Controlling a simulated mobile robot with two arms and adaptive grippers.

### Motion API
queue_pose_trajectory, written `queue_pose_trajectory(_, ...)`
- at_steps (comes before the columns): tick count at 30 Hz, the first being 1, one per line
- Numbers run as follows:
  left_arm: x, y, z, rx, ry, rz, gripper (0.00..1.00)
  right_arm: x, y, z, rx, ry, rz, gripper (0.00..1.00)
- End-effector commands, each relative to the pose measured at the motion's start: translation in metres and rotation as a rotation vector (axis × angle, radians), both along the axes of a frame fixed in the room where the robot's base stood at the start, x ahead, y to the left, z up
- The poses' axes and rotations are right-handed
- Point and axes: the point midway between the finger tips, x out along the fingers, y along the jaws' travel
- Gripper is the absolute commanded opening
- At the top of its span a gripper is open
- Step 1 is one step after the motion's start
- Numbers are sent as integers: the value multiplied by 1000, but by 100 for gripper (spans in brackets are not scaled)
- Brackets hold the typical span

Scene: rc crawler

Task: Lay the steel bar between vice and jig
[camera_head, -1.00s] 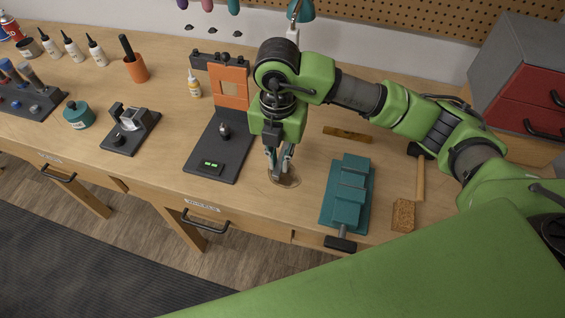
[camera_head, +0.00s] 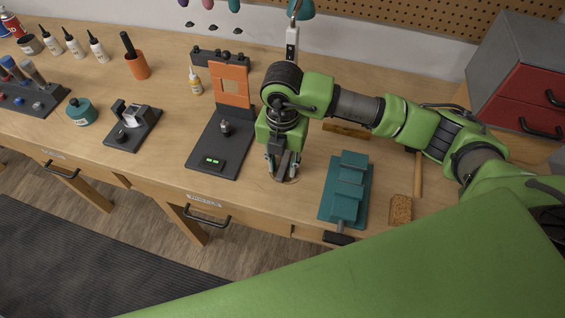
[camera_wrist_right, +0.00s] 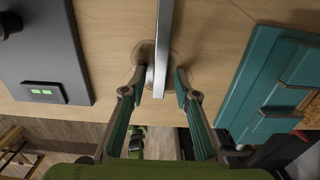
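The steel bar (camera_wrist_right: 163,50) shows in the right wrist view as a long grey strip running up the picture, its near end between my fingers. My right gripper (camera_wrist_right: 160,84) is open, with one finger on each side of the bar and small gaps visible. In the head view, this gripper (camera_head: 283,168) points down at the bench between jig and vice and mostly hides the bar. The jig (camera_head: 207,150), a dark plate with an orange frame, is to its left. The teal vice (camera_head: 345,190) is to its right. My left gripper is not in view.
A spirit level (camera_head: 345,130) lies behind the vice. A hammer (camera_head: 418,175) and a cork-like block (camera_head: 401,209) lie right of it. A dark stand (camera_head: 132,130) and a teal pot (camera_head: 81,112) are further left. The bench's front edge is close to the gripper.

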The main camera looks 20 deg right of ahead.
Motion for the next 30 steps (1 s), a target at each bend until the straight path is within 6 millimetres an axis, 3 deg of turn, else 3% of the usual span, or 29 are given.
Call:
queue_pose_trajectory(11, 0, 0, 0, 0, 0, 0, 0, 1, 1, 9, 2, -3, 0, 28)
queue_pose_trajectory(24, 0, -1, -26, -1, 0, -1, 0, 1, 0, 97, 1, -6, 1, 28)
queue_pose_trajectory(30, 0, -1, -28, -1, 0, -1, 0, 0, 0, 119, 0, -1, 0, 28)
